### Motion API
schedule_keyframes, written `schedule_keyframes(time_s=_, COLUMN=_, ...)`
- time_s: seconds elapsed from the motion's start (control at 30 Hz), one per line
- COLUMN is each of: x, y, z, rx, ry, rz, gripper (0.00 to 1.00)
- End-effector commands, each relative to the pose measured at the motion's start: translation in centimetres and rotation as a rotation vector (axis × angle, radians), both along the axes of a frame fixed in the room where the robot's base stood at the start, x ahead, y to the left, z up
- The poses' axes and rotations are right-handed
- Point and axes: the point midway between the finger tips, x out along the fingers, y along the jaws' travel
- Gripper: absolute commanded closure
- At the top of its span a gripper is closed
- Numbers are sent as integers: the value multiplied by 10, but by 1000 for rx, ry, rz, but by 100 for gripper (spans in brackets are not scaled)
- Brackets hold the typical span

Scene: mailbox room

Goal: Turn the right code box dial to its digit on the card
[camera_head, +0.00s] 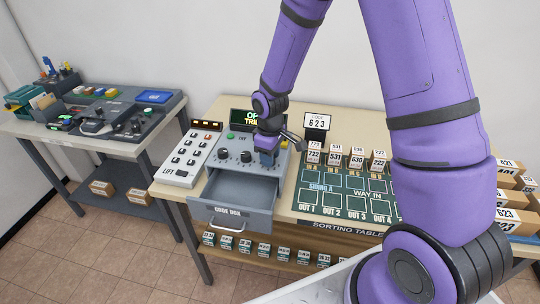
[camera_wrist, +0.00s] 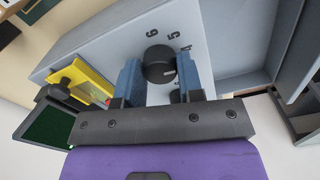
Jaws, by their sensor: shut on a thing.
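The code box (camera_head: 238,178) stands on the table with its drawer (camera_head: 232,195) pulled out. Two black dials show on its grey face, the left dial (camera_head: 222,155) and the middle dial (camera_head: 246,157). My gripper (camera_head: 266,157) hides the spot to their right. In the wrist view my blue fingers (camera_wrist: 160,80) are shut on a black dial (camera_wrist: 158,60), the right dial by its place. The digits 6, 5 and 4 show beside it; its pointer is not clear. The card (camera_head: 317,123) behind the box reads 623.
A LIFT keypad panel (camera_head: 190,153) stands left of the box. The green sorting board (camera_head: 345,192) with small numbered parcels lies to the right. The open drawer juts out over the table's front edge. A second table (camera_head: 90,120) stands at the left.

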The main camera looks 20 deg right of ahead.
Motion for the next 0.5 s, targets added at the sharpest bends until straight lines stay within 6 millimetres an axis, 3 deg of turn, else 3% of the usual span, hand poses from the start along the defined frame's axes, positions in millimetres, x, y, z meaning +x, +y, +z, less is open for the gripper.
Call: schedule_keyframes(time_s=0.5, x=1, y=0, z=0, rx=0, ry=-3, rz=-443, gripper=89)
